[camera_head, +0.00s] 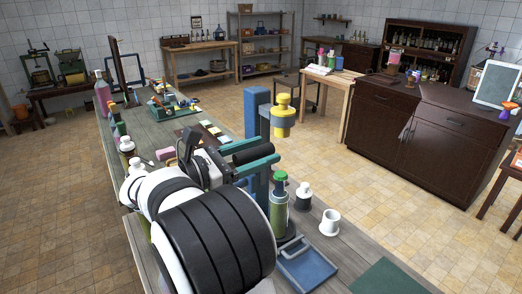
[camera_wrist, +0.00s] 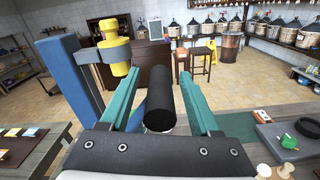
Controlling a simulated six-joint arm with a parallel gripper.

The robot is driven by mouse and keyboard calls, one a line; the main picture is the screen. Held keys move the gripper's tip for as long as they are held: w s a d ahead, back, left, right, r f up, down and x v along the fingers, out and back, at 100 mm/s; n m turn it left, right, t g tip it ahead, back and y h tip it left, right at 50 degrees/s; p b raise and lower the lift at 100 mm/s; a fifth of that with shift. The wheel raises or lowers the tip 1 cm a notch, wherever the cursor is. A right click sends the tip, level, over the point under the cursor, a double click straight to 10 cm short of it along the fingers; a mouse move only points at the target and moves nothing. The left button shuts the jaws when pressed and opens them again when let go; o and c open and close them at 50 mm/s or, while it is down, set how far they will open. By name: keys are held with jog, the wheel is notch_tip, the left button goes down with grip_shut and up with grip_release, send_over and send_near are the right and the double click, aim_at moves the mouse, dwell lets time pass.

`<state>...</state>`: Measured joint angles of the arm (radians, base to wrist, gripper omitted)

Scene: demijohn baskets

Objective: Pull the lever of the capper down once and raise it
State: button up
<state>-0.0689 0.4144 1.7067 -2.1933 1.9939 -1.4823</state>
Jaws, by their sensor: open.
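The capper has a tall blue column (camera_head: 257,112) and a yellow head (camera_head: 282,118) held out from its top by a grey bracket. They also show at the left of the wrist view, as the column (camera_wrist: 70,80) and the head (camera_wrist: 115,55). The lever's black round grip (camera_wrist: 159,100) lies between the teal fingers of my gripper (camera_head: 268,149). The fingers are apart, with a visible gap on each side of the grip in the wrist view. The rest of the lever is largely hidden.
Bottles (camera_head: 127,150) line the bench's left edge. Coloured cards (camera_head: 211,130) lie behind my arm. A dark cabinet (camera_head: 425,130) stands across open floor.

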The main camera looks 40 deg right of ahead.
jog(key=shift+d, duration=0.4)
grip_shut()
dwell(1.2)
